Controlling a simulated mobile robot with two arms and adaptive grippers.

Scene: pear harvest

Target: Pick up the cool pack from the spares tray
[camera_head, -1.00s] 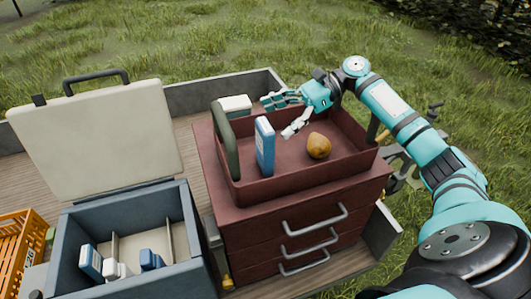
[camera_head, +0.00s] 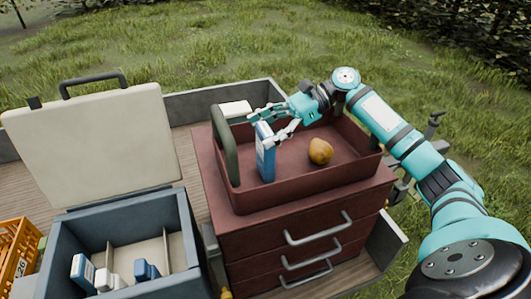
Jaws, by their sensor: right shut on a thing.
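The cool pack (camera_head: 267,163) is a blue upright block with a white label. It stands in the left part of the dark red spares tray (camera_head: 300,187), on top of a dark red drawer chest. My right gripper (camera_head: 265,133) reaches in from the right and is shut on the upper end of the cool pack, with its fingers on either side. The pack is upright and its lower end is down inside the tray; I cannot tell whether it touches the tray floor. My left gripper is not in view.
A yellow-brown pear (camera_head: 320,151) lies in the tray to the right of the pack. A dark green upright piece (camera_head: 226,147) stands at the tray's left end. An open cool box (camera_head: 189,230) at lower left holds several blue and white items. An orange crate (camera_head: 15,262) is far left.

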